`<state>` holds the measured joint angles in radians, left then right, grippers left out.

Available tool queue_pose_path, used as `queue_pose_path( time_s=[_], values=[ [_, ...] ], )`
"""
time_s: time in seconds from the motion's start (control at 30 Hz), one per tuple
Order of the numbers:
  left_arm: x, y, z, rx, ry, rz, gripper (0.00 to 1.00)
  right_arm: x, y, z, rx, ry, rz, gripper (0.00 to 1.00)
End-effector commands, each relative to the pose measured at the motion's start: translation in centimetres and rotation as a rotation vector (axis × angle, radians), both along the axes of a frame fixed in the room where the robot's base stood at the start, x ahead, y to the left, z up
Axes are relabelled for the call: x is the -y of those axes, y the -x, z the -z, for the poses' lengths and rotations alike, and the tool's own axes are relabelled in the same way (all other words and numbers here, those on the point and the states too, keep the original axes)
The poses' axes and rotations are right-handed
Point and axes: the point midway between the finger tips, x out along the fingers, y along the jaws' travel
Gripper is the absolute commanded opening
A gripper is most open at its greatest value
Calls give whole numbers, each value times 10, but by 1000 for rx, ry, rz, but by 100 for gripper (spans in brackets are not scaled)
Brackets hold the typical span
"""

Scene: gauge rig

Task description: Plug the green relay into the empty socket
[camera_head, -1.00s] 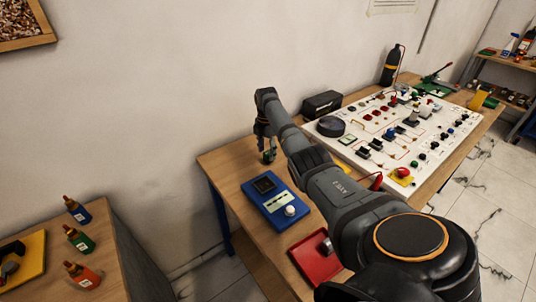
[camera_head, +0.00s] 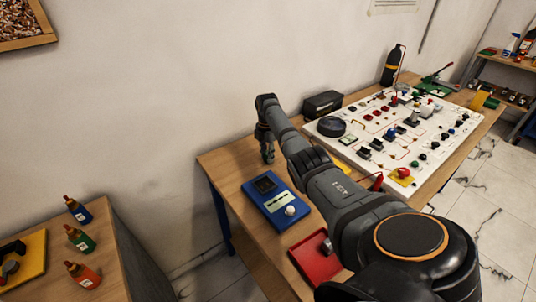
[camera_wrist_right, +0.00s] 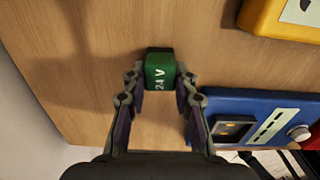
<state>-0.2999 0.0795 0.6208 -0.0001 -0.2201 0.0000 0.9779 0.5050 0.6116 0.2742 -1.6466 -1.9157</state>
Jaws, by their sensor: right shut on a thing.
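The green relay (camera_wrist_right: 160,72), marked "24 V", sits between the fingertips of my right gripper (camera_wrist_right: 160,82) in the right wrist view; the jaws are shut on it. In the head view the right gripper (camera_head: 267,152) points down over the back left of the wooden table, and the relay is hidden there. A blue unit (camera_head: 277,203) with a dark square recess (camera_head: 265,184) lies in front of the gripper. It also shows at the right of the wrist view (camera_wrist_right: 218,104). I cannot tell whether this recess is the empty socket. My left gripper is not in view.
A white panel (camera_head: 350,157) with many components fills the table's right part. A black box (camera_head: 322,104) and a dark bottle (camera_head: 391,66) stand behind it. A red tray (camera_head: 312,263) lies at the front edge. A yellow object (camera_wrist_right: 280,22) shows in the wrist view.

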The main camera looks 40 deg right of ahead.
Motion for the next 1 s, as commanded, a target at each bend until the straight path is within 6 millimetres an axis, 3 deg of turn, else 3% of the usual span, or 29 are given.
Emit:
queue_pose_path(
  time_s=[0.17, 0.37, 0.57, 0.67, 0.7, 0.87, 1.0],
  values=[
    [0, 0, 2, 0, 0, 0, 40, 0, 0, -6, 2, 1, 0, 0],
    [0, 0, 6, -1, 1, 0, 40, 1, 5, -37, 2, 3, 1, 0],
    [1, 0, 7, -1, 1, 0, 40, -5, 34, -70, 2, 7, -1, 0],
    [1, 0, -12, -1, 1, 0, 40, -10, 55, -101, -4, 7, -2, 0],
    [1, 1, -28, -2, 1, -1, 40, -11, 65, -108, -7, 8, 0, 0],
    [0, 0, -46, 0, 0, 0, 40, -20, 99, -118, -7, 8, -3, 0],
    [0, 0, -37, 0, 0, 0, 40, -25, 121, -121, -3, 7, -2, 0]
  ],
)
